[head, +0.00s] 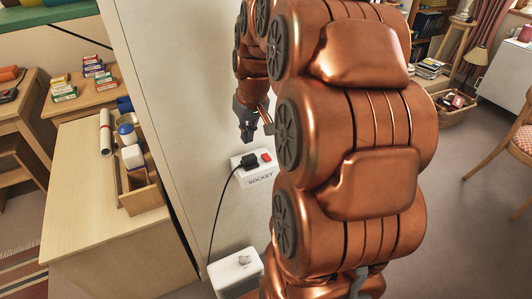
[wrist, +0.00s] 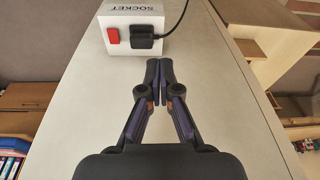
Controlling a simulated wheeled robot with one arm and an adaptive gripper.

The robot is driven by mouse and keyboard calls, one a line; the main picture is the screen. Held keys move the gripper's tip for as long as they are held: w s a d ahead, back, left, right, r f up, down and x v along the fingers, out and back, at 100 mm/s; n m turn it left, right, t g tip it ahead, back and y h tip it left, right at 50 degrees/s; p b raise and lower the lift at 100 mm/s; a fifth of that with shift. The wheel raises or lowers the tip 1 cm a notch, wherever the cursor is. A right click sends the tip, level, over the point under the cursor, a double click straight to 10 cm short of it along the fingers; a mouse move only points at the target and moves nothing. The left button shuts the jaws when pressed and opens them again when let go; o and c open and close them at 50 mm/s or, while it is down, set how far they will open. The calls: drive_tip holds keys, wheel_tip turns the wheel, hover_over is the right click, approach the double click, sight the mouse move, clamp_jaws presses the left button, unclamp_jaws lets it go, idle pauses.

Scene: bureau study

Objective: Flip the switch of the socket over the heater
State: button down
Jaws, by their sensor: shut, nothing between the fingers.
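The white socket (head: 256,171) labelled SOCKET is on the pale wall panel, with a red switch (head: 266,157) on its right and a black plug (head: 250,161) beside it. In the wrist view the socket (wrist: 132,14) appears upside down, with the red switch (wrist: 113,35) left of the black plug (wrist: 146,42). My gripper (head: 250,135) is just above the socket in the head view. In the wrist view my gripper (wrist: 158,66) has its fingertips together and empty, close to the plug and to the right of the switch. The heater (head: 237,272) is a white box low down, partly hidden by my arm.
A black cord (head: 222,215) runs from the plug down toward the heater. A wooden desk (head: 90,200) with an organiser (head: 140,188) stands left of the panel. My copper arm hides much of the middle. Floor is open at the right.

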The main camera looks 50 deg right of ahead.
drive_tip(key=h, duration=0.1)
hover_over(265, 154)
drive_tip(key=s+a, duration=0.1)
drive_tip(key=s, duration=0.3)
drive_tip(key=shift+w+a+f+m+t+b, duration=0.2)
drive_tip(key=shift+w+f+m+t+b, duration=0.05)
drive_tip(key=shift+f+m+t+b, duration=0.2)
drive_tip(key=p+x, duration=0.1)
drive_tip(key=x, duration=0.8)
drive_tip(key=s+p+x, duration=0.1)
drive_tip(key=x, duration=0.3)
drive_tip(key=shift+a+f+p, duration=0.2)
drive_tip(key=shift+f+p, duration=0.15)
drive_tip(key=shift+f, duration=0.2)
drive_tip(key=shift+f, duration=0.1)
